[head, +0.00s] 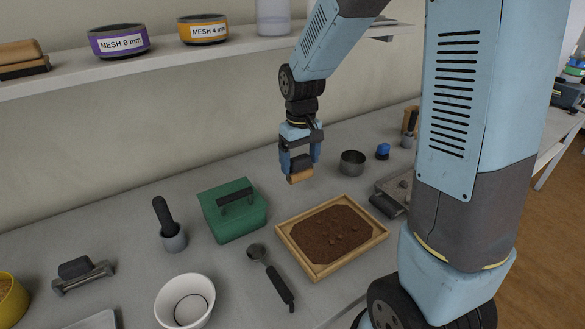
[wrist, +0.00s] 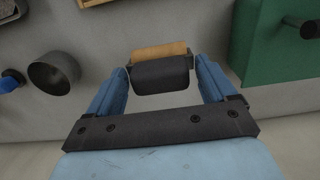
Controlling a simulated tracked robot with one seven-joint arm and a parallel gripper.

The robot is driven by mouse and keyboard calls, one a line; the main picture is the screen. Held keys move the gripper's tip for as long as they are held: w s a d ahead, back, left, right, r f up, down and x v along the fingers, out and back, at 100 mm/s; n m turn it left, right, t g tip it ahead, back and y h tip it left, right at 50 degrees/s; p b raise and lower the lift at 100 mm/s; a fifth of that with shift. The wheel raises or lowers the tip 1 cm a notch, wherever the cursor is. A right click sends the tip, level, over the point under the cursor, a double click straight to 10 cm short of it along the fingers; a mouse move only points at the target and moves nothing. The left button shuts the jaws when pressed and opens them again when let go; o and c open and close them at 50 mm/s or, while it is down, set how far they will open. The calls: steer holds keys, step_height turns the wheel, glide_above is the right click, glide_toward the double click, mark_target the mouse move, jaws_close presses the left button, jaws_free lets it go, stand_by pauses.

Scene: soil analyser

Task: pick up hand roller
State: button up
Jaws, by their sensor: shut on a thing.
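My gripper (head: 300,165) is shut on the hand roller, which has a tan wooden cylinder (head: 300,177) and a dark grip. In the wrist view, the dark grip (wrist: 160,76) lies between the blue fingers of my gripper (wrist: 160,88), with the wooden cylinder (wrist: 160,51) just beyond it. In the head view the fingers hide most of the grip. The roller hangs above the table, behind the wooden soil tray and clear of it.
The wooden soil tray (head: 290,241) lies in front, the green box (head: 234,223) to the left and a metal cup (head: 352,163) to the right. A scoop (head: 268,272) and white bowl (head: 184,301) stand nearer. A shelf (head: 130,66) runs along the wall.

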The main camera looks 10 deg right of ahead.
steer(key=s+d+r, duration=0.6)
steer(key=s+d, duration=0.1)
steer(key=s, duration=0.1)
steer(key=shift+s+d+r, duration=0.15)
steer(key=shift+s+r, duration=0.1)
